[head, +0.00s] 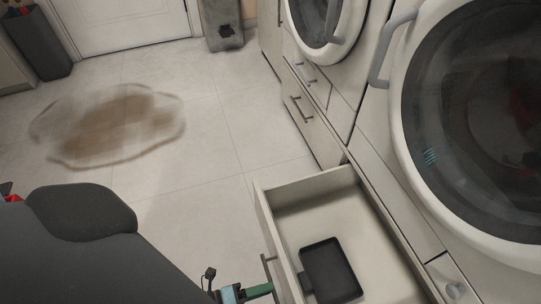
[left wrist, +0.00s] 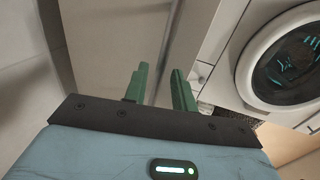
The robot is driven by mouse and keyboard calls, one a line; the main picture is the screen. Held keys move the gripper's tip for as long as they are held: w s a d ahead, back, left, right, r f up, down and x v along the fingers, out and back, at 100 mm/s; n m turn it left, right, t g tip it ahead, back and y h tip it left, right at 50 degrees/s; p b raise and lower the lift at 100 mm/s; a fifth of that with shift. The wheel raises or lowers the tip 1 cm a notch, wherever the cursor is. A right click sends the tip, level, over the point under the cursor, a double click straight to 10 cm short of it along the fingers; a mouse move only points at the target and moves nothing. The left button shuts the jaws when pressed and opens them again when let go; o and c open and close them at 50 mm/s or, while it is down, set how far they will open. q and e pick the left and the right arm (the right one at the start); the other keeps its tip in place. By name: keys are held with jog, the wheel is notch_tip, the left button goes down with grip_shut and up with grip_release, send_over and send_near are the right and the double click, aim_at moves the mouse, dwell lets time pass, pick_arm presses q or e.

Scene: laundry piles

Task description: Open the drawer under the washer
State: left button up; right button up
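The washer (head: 396,125) with a large round dark door fills the right of the head view. Below it, a pale drawer (head: 262,212) stands pulled out over the floor, with a bar handle (head: 268,268) on its front. A dark rectangular tray (head: 330,270) lies inside. My left gripper (head: 258,291) is at the bottom edge, beside the drawer front close to the handle. In the left wrist view its two green fingers (left wrist: 160,88) stand apart, with a gap between them and nothing clearly held. Whether they touch the handle cannot be told. My right gripper is not in view.
A second round-door machine (head: 323,60) stands farther back, with shut handled drawers (head: 312,118) below. A brown puddle-like stain (head: 115,125) marks the tiled floor. A dark bin (head: 38,42) and a white door (head: 120,22) are at the back. Floor left of the drawer is clear.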

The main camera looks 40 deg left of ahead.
pick_arm(q)
jog(key=p+v, duration=0.1)
jog(key=v, duration=0.3)
jog(key=shift+s+a+r, duration=0.1)
jog(key=shift+s+a, duration=0.15)
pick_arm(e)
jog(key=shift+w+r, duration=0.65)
